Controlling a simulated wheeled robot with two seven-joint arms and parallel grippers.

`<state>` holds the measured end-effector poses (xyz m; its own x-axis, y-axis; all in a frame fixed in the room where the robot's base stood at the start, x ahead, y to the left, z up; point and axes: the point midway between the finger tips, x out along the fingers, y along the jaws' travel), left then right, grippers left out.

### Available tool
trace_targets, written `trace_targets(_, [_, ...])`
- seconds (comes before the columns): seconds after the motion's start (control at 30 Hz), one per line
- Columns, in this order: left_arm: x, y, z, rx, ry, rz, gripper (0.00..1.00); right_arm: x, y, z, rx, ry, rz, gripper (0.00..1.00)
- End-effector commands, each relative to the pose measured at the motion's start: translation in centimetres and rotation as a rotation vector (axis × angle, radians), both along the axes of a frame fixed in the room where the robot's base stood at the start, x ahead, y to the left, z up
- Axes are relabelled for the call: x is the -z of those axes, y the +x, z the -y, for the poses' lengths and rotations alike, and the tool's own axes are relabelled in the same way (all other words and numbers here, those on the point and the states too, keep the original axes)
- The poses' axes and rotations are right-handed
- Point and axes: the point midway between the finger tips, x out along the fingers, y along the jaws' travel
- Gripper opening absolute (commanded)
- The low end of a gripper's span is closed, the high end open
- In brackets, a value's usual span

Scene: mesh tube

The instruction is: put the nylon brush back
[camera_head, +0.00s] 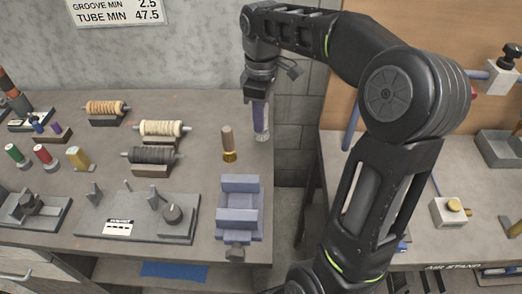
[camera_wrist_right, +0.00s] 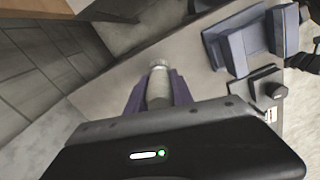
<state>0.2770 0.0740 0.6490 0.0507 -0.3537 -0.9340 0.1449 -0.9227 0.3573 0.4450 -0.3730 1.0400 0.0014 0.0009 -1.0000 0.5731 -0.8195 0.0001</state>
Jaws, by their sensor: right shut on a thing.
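My right gripper (camera_head: 261,108) points down at the right edge of the left bench. It is shut on the nylon brush (camera_head: 261,137), whose pale tip hangs downward below the purple fingers. In the right wrist view the brush (camera_wrist_right: 158,88) shows as a grey-white cylinder between the two purple fingers. Its handle is mostly hidden by the gripper. I cannot tell whether the tip touches the bench or hangs above it. A second brush (camera_head: 228,143), with a brown handle and brass-coloured end, stands upright on the bench to the left. My left gripper is in neither view.
A blue-grey vise (camera_head: 239,207) stands at the bench's front right. Several rollers on stands, such as a dark one (camera_head: 152,155), lie further left. A grey fixture plate (camera_head: 137,217) is at the front. A gap separates this bench from the right bench (camera_head: 490,190).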

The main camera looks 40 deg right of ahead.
Motion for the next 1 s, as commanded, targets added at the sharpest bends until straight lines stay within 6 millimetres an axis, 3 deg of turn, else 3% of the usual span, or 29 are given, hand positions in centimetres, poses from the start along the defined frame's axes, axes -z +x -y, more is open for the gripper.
trace_targets(0.3, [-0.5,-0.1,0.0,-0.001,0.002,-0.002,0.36,4.9,0.0,0.0,0.0,0.0,-0.001,0.0])
trace_targets(0.67, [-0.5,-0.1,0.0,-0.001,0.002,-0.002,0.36,5.5,0.0,0.0,0.001,0.0,-0.001,0.0])
trace_targets(1.0, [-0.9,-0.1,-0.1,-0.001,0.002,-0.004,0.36,8.9,0.0,0.0,0.001,0.0,0.0,0.0])
